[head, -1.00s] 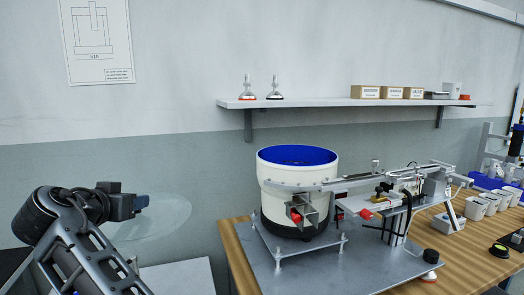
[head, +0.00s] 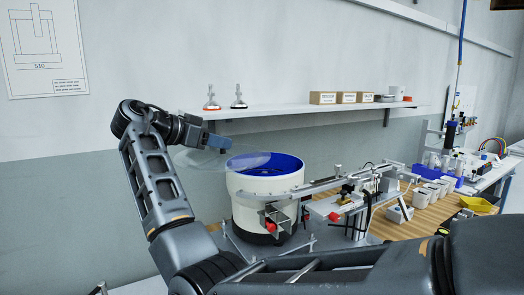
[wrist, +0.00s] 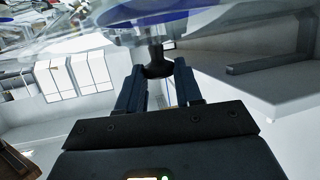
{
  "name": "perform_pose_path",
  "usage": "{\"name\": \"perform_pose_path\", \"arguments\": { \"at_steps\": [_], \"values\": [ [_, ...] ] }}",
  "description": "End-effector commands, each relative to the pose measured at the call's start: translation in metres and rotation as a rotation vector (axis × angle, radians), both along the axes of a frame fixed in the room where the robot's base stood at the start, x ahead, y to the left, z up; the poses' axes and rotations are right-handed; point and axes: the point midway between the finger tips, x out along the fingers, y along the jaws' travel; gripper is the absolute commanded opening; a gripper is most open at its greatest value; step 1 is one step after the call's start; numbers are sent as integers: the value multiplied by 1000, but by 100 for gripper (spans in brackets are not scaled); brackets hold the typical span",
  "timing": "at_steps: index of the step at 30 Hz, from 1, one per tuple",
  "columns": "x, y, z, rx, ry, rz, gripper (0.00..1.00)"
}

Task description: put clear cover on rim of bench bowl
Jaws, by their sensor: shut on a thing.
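The bench bowl (head: 250,200) is a white drum with a blue inside, standing on a plate on the bench. The clear cover (head: 205,161) is a thin see-through disc. My gripper (head: 219,143) is shut on the cover's dark knob (wrist: 158,62), which shows between the two fingers in the wrist view. The cover is at about the height of the bowl's top, to its left, and its right part overlaps the blue opening in the head view. I cannot tell whether it touches the rim.
A wall shelf (head: 290,111) with two small fittings and several boxes runs behind the bowl. A metal feed track (head: 340,180) with its mechanism extends right from the bowl. White bins (head: 428,190) and a yellow tray (head: 478,204) stand farther right.

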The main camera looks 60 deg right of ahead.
Motion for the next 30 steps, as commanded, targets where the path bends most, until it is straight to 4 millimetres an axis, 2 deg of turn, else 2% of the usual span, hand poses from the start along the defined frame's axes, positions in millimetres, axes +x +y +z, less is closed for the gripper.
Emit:
{"name": "perform_pose_path", "arguments": {
  "at_steps": [1, 6, 16, 21, 24, 30],
  "values": [
    [-6, -13, 2, -1, 0, -4, 0],
    [-20, -52, 3, -1, 1, -2, 0],
    [-45, -123, 3, -1, 0, 1, 0],
    [-51, -139, 1, -1, 0, 3, 0],
    [-52, -142, -2, -1, 1, 4, 0],
    [-51, -141, -24, 0, 3, 5, 0]
  ]
}}
